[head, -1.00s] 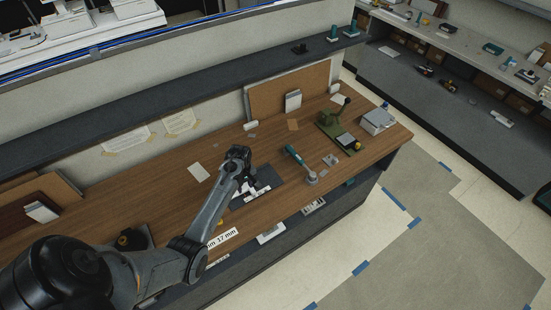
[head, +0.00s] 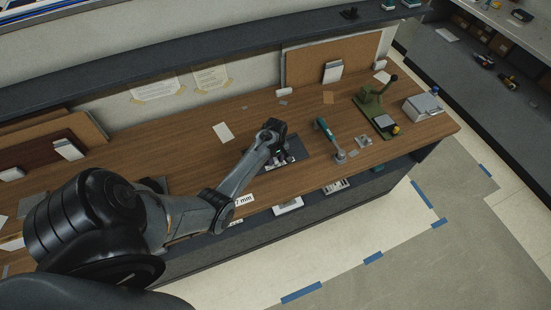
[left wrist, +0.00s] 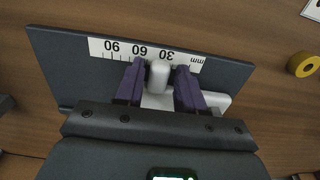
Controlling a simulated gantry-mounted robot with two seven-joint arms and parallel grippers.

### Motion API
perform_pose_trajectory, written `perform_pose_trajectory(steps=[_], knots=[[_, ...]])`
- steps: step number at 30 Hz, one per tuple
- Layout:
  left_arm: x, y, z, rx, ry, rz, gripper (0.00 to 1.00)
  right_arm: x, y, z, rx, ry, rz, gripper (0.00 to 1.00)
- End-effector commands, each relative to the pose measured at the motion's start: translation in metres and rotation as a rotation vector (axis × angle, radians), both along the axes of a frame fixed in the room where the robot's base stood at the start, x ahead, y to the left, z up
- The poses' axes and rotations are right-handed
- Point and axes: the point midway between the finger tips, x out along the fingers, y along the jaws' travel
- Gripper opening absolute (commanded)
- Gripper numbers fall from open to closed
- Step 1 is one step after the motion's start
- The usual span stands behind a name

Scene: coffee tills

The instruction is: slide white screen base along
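In the left wrist view the white screen base (left wrist: 216,100) lies on a dark grey plate (left wrist: 55,60) with a millimetre scale (left wrist: 110,48). Its upright white block stands between the two purple fingers of my left gripper (left wrist: 160,80), near the 30 to 60 part of the scale. Narrow gaps show on both sides of the block, so the fingers look open around it. The fingers and palm hide part of the base. In the head view my left gripper (head: 278,146) is low over the dark plate (head: 297,147), and the wrist hides much of it. My right gripper is not in view.
A teal-handled tool (head: 326,132) stands right of the plate on the wooden bench (head: 180,150). Beyond it are a green lever press (head: 373,103) and a grey box (head: 422,106). A yellow roll (left wrist: 304,65) lies off the plate's right side.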

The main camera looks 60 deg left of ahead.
Motion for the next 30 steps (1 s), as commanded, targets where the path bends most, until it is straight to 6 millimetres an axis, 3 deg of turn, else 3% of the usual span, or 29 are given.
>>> perform_pose_trajectory(steps=[1, 7, 16, 30], knots=[[0.0, 0.0, 0.004, 0.001, -0.001, 0.0, 0.3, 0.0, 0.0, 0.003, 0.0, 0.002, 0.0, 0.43], [0.0, 0.0, 0.004, 0.001, -0.001, 0.0, 0.0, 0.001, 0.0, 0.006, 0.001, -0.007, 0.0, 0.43], [0.005, 0.0, 0.004, 0.0, -0.001, -0.001, 0.0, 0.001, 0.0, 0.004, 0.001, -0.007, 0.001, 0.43], [0.031, -0.004, 0.004, 0.001, -0.002, -0.001, 0.0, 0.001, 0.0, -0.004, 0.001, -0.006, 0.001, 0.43]])
